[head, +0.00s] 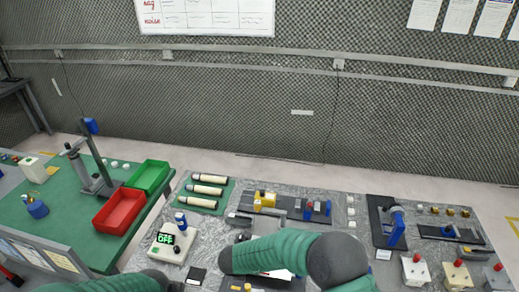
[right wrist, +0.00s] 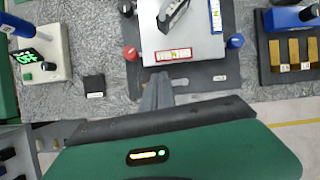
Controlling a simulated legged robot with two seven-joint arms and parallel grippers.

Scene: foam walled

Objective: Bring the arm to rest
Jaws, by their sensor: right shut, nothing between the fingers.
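My right arm (head: 280,254), in a green sleeve, reaches across the lower middle of the head view over the grey bench. Its gripper (right wrist: 158,82) shows in the right wrist view with both fingers together, shut and empty. The fingertips point at the front edge of a silver-topped box (right wrist: 183,32) on a dark mat; I cannot tell whether they touch it. In the head view my right fingers are not clearly seen. A piece of my left arm (head: 135,283) shows at the bottom left; its gripper is out of sight.
A white box with a green display (head: 172,244) and a small black block (head: 197,274) stand left of my right arm. Red (head: 119,212) and green (head: 150,176) trays sit on the left table. Fixtures with blue clamps (head: 393,226) and several button boxes (head: 415,270) stand right.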

